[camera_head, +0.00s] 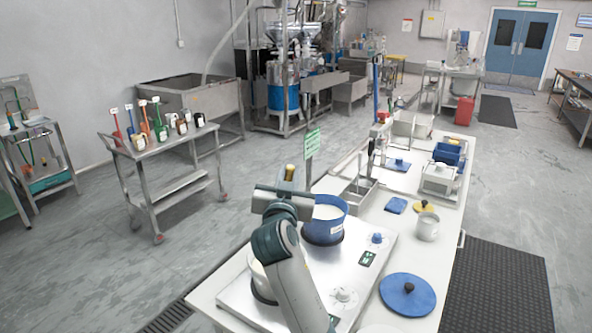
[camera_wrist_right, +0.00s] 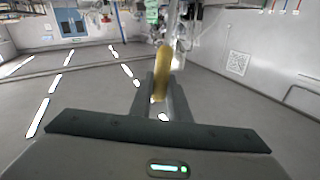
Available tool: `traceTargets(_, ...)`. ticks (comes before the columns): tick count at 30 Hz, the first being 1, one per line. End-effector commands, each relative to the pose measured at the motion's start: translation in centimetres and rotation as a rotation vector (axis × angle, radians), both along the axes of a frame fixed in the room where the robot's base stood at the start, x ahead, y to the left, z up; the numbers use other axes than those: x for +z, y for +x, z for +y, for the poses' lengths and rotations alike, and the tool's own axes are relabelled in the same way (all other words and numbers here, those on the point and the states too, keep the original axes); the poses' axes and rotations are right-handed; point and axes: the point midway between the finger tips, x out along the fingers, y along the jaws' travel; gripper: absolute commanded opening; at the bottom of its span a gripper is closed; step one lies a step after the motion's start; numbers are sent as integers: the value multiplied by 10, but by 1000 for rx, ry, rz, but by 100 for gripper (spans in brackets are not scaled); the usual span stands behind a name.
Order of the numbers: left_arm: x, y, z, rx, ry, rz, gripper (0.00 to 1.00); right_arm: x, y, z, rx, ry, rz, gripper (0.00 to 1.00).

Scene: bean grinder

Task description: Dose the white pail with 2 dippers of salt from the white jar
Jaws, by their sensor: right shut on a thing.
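My right gripper (camera_head: 288,185) is raised above the hot plate, left of the blue pot. It is shut on a yellow handle (camera_wrist_right: 162,72), which stands up between the fingers in the right wrist view; the top of the handle also shows in the head view (camera_head: 290,171). Whether a dipper bowl hangs below it is hidden. A white vessel (camera_head: 258,278) sits on the left of the plate, mostly hidden behind my right arm; it may be the pail. A small white container (camera_head: 428,230), perhaps the jar, stands on the table at right beside a yellow lid (camera_head: 424,206). My left gripper is out of view.
A large blue lid (camera_head: 407,294) lies front right. A blue pad (camera_head: 396,205) and metal bins are farther back. A steel cart (camera_head: 168,145) with small jars stands left, across open floor.

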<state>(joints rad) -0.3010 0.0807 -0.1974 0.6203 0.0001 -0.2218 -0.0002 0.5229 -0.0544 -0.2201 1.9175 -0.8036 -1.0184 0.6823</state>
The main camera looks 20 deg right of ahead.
Motion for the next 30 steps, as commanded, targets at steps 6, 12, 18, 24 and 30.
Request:
traceTargets(6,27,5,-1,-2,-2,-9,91,14,11,9,-1,-54,56,0)
traceTargets(12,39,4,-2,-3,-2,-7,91,16,17,16,-1,-92,97,0)
traceTargets(18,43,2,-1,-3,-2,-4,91,16,20,18,-2,-107,114,0)
traceTargets(24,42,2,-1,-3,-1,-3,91,15,21,19,-1,-108,116,0)
traceTargets(30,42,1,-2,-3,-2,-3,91,15,21,19,-1,-108,116,0)
